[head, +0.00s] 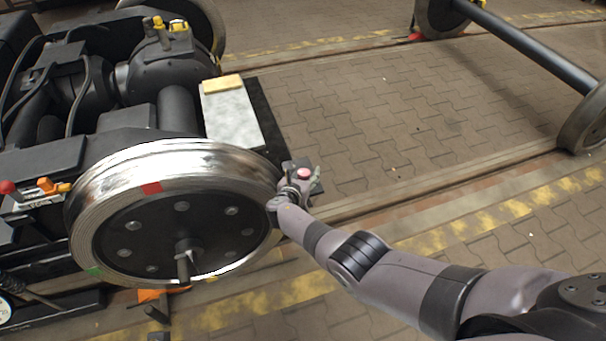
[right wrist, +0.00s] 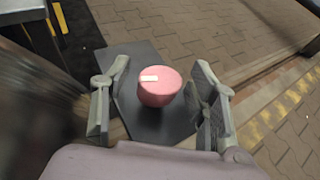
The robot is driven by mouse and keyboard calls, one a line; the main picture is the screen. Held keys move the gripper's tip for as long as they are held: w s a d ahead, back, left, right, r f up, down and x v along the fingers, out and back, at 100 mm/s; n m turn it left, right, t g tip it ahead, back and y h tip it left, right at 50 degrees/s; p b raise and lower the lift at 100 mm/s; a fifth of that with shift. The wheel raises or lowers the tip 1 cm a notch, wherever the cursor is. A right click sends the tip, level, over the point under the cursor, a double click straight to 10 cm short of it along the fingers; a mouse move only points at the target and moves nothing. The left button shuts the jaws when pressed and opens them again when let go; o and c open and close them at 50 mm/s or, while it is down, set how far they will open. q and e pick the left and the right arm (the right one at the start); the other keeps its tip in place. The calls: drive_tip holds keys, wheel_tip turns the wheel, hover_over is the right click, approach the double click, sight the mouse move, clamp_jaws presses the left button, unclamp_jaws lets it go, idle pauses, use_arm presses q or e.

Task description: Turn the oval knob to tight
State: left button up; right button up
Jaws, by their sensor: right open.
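The oval knob (right wrist: 160,88) is pink-red with a white mark on its top. In the right wrist view it stands on a dark plate (right wrist: 150,62). It also shows small in the head view (head: 304,173), just right of the big wheel. My right gripper (right wrist: 163,98) is open, with one finger on each side of the knob. Gaps show between the fingers and the knob. In the head view my right gripper (head: 304,182) is at the knob and partly hides the plate. My left gripper is not in view.
A large steel wheel (head: 165,158) with a red mark stands left of my right gripper. A grey block (head: 231,112) with a yellow piece (head: 222,84) lies behind it. A loose wheelset (head: 535,45) stands at the upper right. Open paving (head: 420,120) lies between.

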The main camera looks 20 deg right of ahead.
drive_tip(key=shift+s+a+r, duration=0.2)
drive_tip(key=shift+s+a, duration=0.25)
drive_tip(key=shift+s, duration=0.1)
drive_tip(key=v, duration=1)
drive_tip(key=shift+s, duration=0.25)
drive_tip(key=shift+r, duration=0.1)
